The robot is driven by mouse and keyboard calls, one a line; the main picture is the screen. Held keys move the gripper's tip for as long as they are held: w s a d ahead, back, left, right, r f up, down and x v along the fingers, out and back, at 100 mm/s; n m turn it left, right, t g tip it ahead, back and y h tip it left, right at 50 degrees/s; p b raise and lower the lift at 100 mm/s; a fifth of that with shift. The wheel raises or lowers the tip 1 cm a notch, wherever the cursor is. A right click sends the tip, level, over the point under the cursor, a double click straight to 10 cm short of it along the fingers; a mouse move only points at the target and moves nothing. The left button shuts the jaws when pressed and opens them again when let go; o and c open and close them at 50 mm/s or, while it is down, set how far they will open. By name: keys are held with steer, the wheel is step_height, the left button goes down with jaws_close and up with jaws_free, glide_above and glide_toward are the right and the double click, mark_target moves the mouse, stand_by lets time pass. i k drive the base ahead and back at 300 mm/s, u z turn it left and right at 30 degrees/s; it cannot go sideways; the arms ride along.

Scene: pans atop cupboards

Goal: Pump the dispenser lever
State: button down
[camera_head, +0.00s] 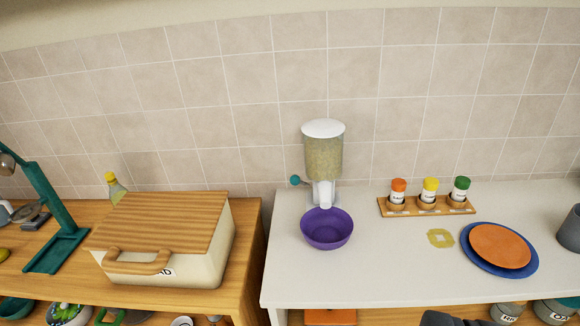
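The dispenser (324,155) stands on the white counter near the tiled wall. It has a white lid, a clear body with pale yellowish contents and a white spout. A teal ball-ended lever (296,180) sticks out at its left side. A purple bowl (327,229) sits on the counter just below and in front of the spout; its inside looks empty.
A bread box (185,255) stands on the wooden counter (248,225) at left, beside a teal stand (60,225). On the white counter (385,265) are a spice rack (425,206), a yellow square piece (440,238) and an orange plate (500,246) on a blue one. The counter's front middle is clear.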

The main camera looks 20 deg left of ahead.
mark_target(295, 180)
steer(key=z, duration=0.05)
steer(key=i, duration=1.65)
steer(key=u, duration=0.1)
